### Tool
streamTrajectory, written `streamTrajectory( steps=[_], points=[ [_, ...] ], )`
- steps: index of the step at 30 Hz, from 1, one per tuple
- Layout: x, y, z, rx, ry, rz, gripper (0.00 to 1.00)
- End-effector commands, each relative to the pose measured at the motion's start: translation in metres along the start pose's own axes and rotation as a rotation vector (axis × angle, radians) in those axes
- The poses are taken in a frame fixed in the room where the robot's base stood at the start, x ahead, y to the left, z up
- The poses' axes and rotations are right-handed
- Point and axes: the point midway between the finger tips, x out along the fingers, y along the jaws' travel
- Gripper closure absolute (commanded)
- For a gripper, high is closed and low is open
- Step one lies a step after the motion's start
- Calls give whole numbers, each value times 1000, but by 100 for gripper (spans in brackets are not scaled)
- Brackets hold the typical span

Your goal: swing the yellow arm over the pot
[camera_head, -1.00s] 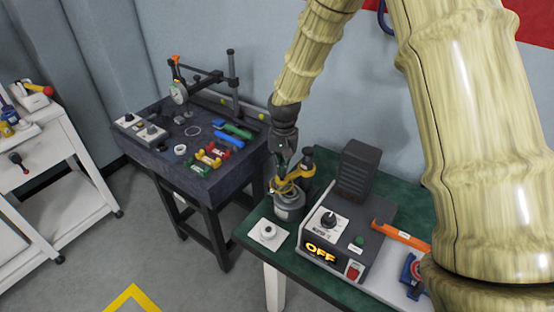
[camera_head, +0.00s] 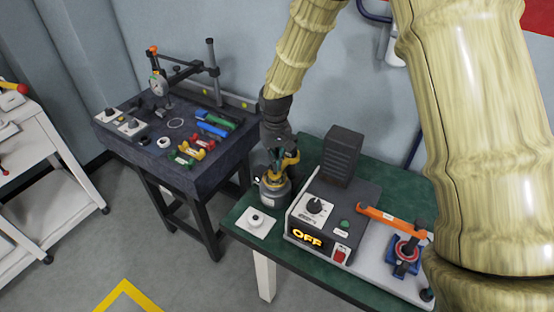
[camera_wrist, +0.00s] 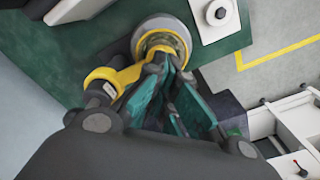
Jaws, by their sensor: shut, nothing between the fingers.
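The grey pot (camera_head: 273,192) stands at the left end of the green table, partly hidden by my gripper (camera_head: 277,157). The yellow arm (camera_head: 291,160) is on a dark post beside the pot. In the wrist view, the yellow arm (camera_wrist: 122,76) reaches from its pivot at left to a yellow ring in line with the round top of the pot (camera_wrist: 180,32). My gripper (camera_wrist: 168,78) is shut and empty, its teal-padded fingers close beside the arm and ring. Whether they touch the arm is hard to tell.
A control box reading OFF (camera_head: 312,228) stands right of the pot, with a dark ribbed block (camera_head: 342,155) behind it. A white plate with a knob (camera_head: 256,222) lies in front. An orange lever (camera_head: 385,218) is farther right. A dark bench (camera_head: 150,150) stands left.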

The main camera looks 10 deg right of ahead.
Motion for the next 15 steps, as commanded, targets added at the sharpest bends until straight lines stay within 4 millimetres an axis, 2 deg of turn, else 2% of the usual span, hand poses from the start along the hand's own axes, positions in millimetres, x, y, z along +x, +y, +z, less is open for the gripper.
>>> streamTrajectory(
  steps=[1,5,8,11,14,15],
  points=[
    [17,-2,13,-3,-29,1,100],
    [17,-2,13,-3,-29,1,98],
    [17,-1,13,-2,-29,1,81],
    [17,-1,13,-2,-29,1,73],
    [17,-1,13,-1,-29,1,55],
    [17,-1,13,-1,-29,1,53]
  ],
)
